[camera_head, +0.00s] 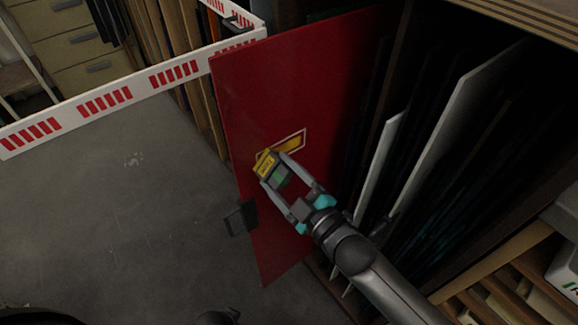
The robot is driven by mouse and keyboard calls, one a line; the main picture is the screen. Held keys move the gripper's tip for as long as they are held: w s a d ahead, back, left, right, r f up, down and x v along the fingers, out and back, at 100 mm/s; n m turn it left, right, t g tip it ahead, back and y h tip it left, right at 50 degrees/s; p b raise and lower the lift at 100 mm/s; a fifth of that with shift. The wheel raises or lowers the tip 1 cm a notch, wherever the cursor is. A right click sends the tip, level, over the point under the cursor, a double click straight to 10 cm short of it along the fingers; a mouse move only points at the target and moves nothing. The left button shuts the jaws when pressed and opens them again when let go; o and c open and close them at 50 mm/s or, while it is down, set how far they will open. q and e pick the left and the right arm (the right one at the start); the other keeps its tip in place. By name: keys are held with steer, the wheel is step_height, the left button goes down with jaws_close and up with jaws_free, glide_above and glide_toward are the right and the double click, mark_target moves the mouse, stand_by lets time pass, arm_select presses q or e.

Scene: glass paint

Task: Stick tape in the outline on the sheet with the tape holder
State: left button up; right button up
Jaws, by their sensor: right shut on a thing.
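A red sheet (300,85) stands upright, slightly tilted, in front of a rack. A pale rectangular outline (304,134) is marked on its face, with a yellow strip (293,145) inside part of it. My right gripper (272,177) is shut on the tape holder (266,162), which is yellow with a green part. The holder is at the lower left end of the outline and hides that end. I cannot tell whether it touches the sheet. My left gripper is not clearly in view; only a dark shape shows at the bottom edge.
A white barrier with red stripes (130,92) runs from the left to the sheet's top corner. Several other sheets (440,130) stand in the dark rack on the right. A small dark block (240,218) is at the sheet's left edge. The grey floor (110,220) at left is clear.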

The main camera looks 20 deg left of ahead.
mark_target(282, 183)
steer(key=shift+s+a+r, duration=0.15)
steer(key=shift+s+a, duration=0.15)
steer(key=shift+a, duration=0.05)
steer(key=shift+s+d+p, duration=0.45)
steer(key=shift+d+p, duration=0.1)
steer(key=shift+p, duration=0.1)
steer(key=p+v, duration=0.1)
steer(key=v, duration=0.2)
steer(key=shift+s+d+p, duration=0.15)
steer(key=shift+d+p, duration=0.05)
steer(key=shift+p, duration=0.15)
steer(key=shift+s+d, duration=0.3)
steer(key=shift+d, duration=0.15)
steer(key=p+v, duration=0.1)
steer(key=v, duration=0.2)
